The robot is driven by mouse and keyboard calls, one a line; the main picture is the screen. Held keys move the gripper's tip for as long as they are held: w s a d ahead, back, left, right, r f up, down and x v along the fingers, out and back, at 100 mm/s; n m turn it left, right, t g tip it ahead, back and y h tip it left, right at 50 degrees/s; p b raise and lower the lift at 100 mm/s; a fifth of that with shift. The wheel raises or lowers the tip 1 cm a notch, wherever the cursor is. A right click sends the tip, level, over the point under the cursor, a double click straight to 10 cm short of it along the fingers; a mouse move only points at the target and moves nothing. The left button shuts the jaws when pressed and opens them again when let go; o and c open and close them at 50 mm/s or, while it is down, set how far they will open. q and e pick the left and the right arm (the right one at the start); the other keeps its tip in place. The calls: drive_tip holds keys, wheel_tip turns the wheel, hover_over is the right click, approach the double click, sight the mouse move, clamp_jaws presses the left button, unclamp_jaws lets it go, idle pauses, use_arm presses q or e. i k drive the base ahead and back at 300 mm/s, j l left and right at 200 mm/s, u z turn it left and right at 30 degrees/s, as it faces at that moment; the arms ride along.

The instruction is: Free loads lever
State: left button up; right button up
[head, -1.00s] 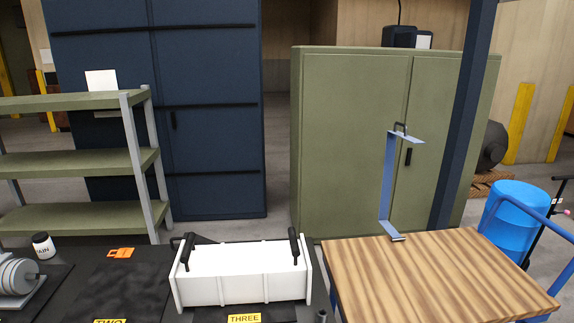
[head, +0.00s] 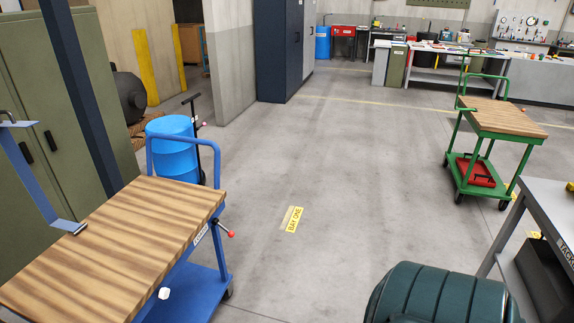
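A lever with a red knob (head: 230,234) sticks out from the near right side of a blue cart (head: 213,262) with a striped wooden top (head: 120,245). A small label (head: 200,234) is on the cart's edge beside the lever. Neither of my grippers is in view.
A blue barrel (head: 170,138) stands behind the cart. A green cart (head: 490,130) with a red box (head: 475,171) is at the right. A dark green ribbed object (head: 435,295) and a grey table (head: 553,205) fill the near right. The floor (head: 330,180) between is clear, with a BAY ONE label (head: 293,218).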

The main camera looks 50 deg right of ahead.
sight(224, 229)
drive_tip(key=z, duration=1.25)
